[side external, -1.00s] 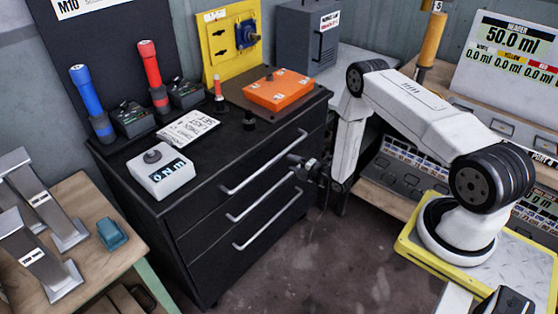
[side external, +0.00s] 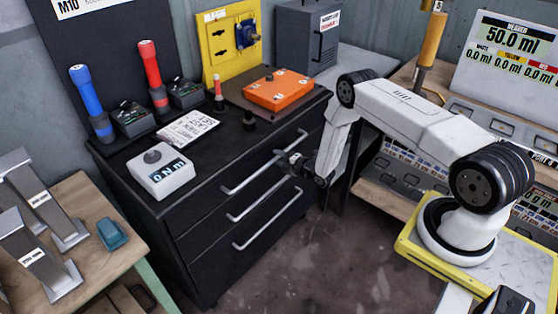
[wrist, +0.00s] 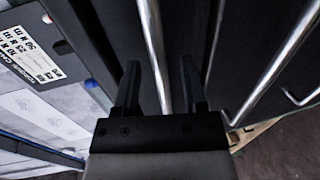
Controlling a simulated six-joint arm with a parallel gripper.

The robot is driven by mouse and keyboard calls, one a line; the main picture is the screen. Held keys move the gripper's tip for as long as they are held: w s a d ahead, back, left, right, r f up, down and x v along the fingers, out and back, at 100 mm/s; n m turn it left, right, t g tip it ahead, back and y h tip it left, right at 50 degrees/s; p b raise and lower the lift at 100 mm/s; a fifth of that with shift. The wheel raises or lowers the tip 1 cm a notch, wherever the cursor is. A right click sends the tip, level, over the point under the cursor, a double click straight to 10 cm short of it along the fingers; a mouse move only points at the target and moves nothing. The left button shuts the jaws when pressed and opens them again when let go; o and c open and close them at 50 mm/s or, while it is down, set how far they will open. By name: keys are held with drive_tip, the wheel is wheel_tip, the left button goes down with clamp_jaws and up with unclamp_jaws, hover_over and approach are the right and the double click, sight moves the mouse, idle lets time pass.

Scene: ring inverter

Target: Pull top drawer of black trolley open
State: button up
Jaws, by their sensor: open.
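The black trolley (side external: 190,215) stands in the middle of the side view with three drawers, all flush with its front. The top drawer has a long silver bar handle (side external: 255,168), which also shows in the wrist view (wrist: 151,30). My gripper (side external: 284,157) is at the right part of this handle, close to the trolley front. In the wrist view my gripper (wrist: 159,68) is open, and the top handle's bar appears between its two dark fingers. Whether a finger touches the bar cannot be told.
The middle drawer's handle (side external: 262,200) lies just below, and the bottom handle (side external: 268,228) under it. Floor (side external: 330,255) in front of the trolley is clear.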

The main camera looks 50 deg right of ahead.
drive_tip(key=shift+w+f, duration=0.15)
drive_tip(key=shift+w, duration=0.65)
clamp_jaws()
idle(1.0)
